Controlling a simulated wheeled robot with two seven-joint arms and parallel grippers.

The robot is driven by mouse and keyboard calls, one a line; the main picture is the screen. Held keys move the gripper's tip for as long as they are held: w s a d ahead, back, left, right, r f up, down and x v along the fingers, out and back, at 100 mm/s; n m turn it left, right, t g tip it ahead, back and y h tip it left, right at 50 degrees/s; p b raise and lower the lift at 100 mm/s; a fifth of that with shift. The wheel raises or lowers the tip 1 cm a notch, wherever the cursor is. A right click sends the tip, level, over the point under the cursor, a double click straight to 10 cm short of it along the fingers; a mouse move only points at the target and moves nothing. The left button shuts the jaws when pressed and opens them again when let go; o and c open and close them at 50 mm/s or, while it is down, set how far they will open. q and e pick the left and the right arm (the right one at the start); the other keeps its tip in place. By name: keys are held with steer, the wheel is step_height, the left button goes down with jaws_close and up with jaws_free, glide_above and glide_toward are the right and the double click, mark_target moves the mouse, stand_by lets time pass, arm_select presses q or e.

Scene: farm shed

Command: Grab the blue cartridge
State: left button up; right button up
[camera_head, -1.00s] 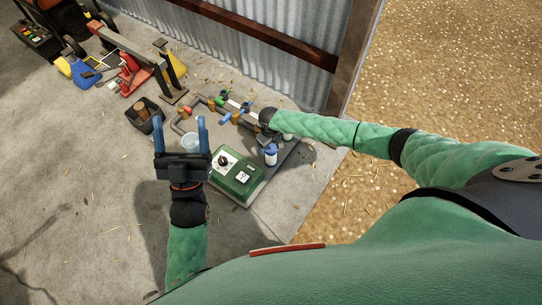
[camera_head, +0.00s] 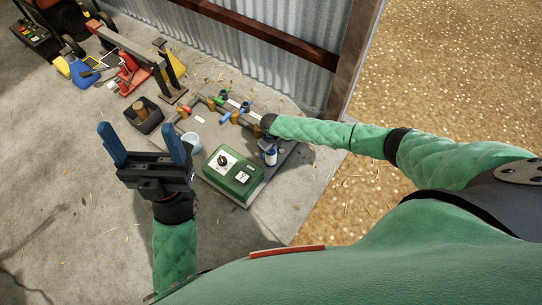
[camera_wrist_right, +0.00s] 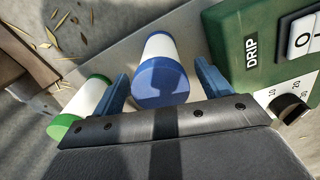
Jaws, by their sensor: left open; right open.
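The blue cartridge (camera_wrist_right: 160,70) is a white cylinder with a blue cap. In the right wrist view it stands between the two fingers of my open right gripper (camera_wrist_right: 160,90), with gaps on both sides. In the head view the cartridge (camera_head: 271,157) is partly hidden by my right gripper (camera_head: 268,143). A green-capped white cartridge (camera_wrist_right: 82,108) is outside the left finger in the right wrist view. My left gripper (camera_head: 146,145) is open and empty, raised over the floor at the left.
A green control box (camera_head: 233,175) marked DRIP sits beside the cartridges. A white bucket (camera_head: 190,142), pipes with coloured valves (camera_head: 222,106) and a dark bin (camera_head: 145,114) are close by. A corrugated wall (camera_head: 290,67) rises behind. Bare concrete lies at the left.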

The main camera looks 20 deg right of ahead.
steer(key=shift+f, duration=0.1)
steer(key=c, duration=1.1)
steer(key=shift+c, duration=0.2)
